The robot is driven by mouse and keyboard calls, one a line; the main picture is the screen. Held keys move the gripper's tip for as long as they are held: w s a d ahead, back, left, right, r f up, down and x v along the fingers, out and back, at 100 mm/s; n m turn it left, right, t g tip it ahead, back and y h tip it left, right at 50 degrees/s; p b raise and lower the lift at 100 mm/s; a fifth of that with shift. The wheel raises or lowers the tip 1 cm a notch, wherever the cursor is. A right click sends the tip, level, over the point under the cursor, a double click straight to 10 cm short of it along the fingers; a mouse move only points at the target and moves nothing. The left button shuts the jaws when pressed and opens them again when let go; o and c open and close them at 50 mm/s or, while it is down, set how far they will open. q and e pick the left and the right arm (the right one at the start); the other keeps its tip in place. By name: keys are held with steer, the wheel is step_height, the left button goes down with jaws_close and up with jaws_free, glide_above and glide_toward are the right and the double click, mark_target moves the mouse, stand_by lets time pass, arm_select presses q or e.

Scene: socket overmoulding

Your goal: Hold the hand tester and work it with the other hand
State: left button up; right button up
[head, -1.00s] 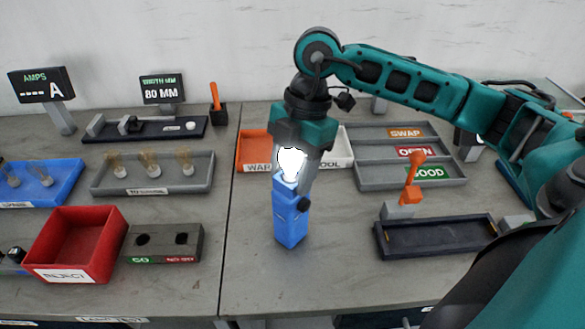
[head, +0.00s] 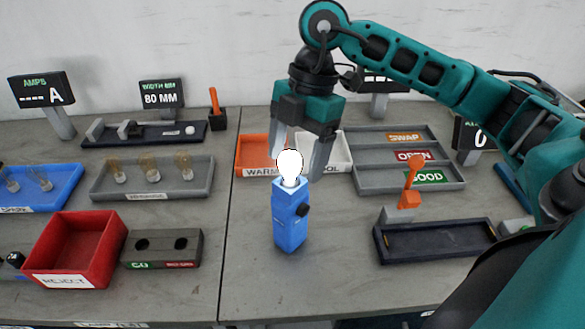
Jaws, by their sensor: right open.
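The hand tester (head: 290,226) is a blue upright block with a black knob (head: 302,209) on its right side. It stands on the bench near the middle of the head view. A glowing white bulb (head: 290,163) sits in its top. My right gripper (head: 297,168) is open above the tester, with one finger left of the bulb and one to its right. The fingers look apart from the bulb. My left gripper is not in view.
Behind the tester are an orange tray (head: 252,155) and a white tray (head: 337,152). A grey sorting rack (head: 358,180) and a dark tray (head: 436,245) with an orange-handled tool (head: 411,190) are to the right. A red bin (head: 100,247) and a grey gauge block (head: 163,248) are to the left.

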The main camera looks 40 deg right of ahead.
steer(key=v, duration=0.8)
steer(key=shift+r+p, duration=0.3)
steer(key=shift+s, duration=0.1)
